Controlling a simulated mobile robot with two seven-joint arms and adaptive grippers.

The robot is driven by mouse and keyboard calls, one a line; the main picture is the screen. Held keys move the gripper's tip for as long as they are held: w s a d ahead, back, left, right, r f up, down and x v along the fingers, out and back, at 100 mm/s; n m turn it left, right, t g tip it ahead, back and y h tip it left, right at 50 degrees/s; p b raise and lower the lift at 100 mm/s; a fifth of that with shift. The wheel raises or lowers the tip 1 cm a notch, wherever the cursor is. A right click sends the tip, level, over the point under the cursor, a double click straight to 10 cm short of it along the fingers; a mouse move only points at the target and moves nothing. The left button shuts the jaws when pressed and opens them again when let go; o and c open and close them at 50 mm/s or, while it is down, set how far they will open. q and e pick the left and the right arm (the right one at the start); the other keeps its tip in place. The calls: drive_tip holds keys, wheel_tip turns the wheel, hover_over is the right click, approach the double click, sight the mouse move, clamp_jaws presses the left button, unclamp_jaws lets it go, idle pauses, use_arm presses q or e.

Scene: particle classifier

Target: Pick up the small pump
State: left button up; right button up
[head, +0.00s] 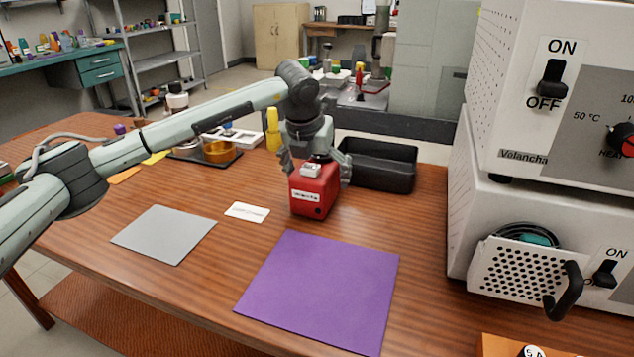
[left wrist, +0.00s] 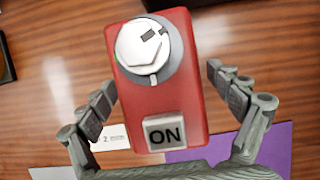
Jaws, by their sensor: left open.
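The small pump is a red box (head: 314,194) with a white label on its front, standing on the wooden table in the head view. In the left wrist view the pump (left wrist: 190,97) shows from above, with a pale round fitting on top and a white ON switch. My left gripper (head: 317,172) is above and around the pump, pointing down. In the left wrist view its open fingers (left wrist: 160,90) are on both sides of the red body, with gaps to it. My right gripper is not in view.
A black bin (head: 378,168) stands close behind the pump to the right. A yellow bottle (head: 273,130) is behind left. A purple mat (head: 322,290), a grey mat (head: 165,234) and a white card (head: 247,212) lie in front. A large white oven (head: 480,200) stands at right.

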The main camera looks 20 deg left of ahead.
use_arm(q)
drive_tip(key=c, duration=1.8)
drive_tip(key=shift+r, duration=0.15)
drive_tip(key=shift+c, duration=0.4)
drive_tip(key=shift+r, duration=0.1)
